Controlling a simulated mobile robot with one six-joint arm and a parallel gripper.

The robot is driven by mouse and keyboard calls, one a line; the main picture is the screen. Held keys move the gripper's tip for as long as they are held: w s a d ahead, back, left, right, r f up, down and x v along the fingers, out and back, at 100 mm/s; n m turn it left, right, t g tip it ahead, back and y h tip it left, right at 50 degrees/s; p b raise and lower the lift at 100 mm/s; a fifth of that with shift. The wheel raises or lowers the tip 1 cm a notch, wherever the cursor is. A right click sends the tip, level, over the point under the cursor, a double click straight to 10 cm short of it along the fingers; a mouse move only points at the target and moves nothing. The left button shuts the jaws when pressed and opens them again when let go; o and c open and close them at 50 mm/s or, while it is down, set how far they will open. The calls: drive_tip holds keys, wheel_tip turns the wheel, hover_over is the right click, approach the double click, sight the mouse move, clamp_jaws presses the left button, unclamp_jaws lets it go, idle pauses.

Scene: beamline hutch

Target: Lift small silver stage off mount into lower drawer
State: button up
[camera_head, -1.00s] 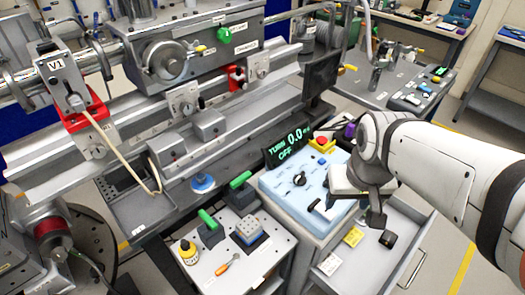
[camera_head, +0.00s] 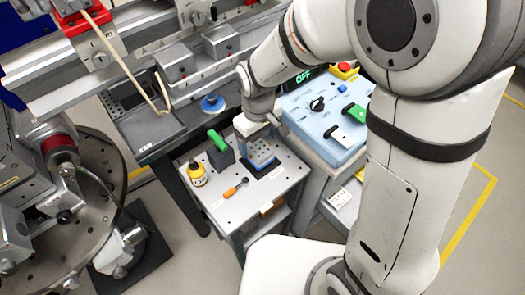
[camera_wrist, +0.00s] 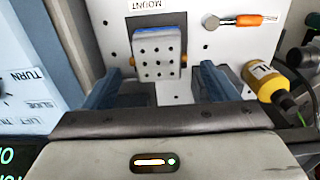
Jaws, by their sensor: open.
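The small silver stage (camera_head: 261,151), a block with a grid of dark holes, sits on a blue mount (camera_head: 262,168) on the small grey table. In the wrist view, the stage (camera_wrist: 157,55) lies ahead between my fingers, near a "MOUNT" label; the blue mount (camera_wrist: 158,31) shows at its edge. My gripper (camera_wrist: 162,84) is open and empty, one finger toward each side of the stage, with no contact visible.
An orange-handled tool (camera_head: 236,188), a yellow bottle (camera_head: 198,175) and a green-handled dark block (camera_head: 219,151) stand close on the table (camera_head: 224,208). The blue control panel (camera_head: 322,122) is to the right. Machine rails (camera_head: 130,72) run behind.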

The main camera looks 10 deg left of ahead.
sight(260, 149)
wheel_tip(260, 149, down, 4)
drive_tip(key=shift+d+f, duration=0.15)
drive_tip(key=shift+f, duration=0.1)
drive_tip(key=shift+c, duration=0.2)
drive_tip(key=c, duration=1.2)
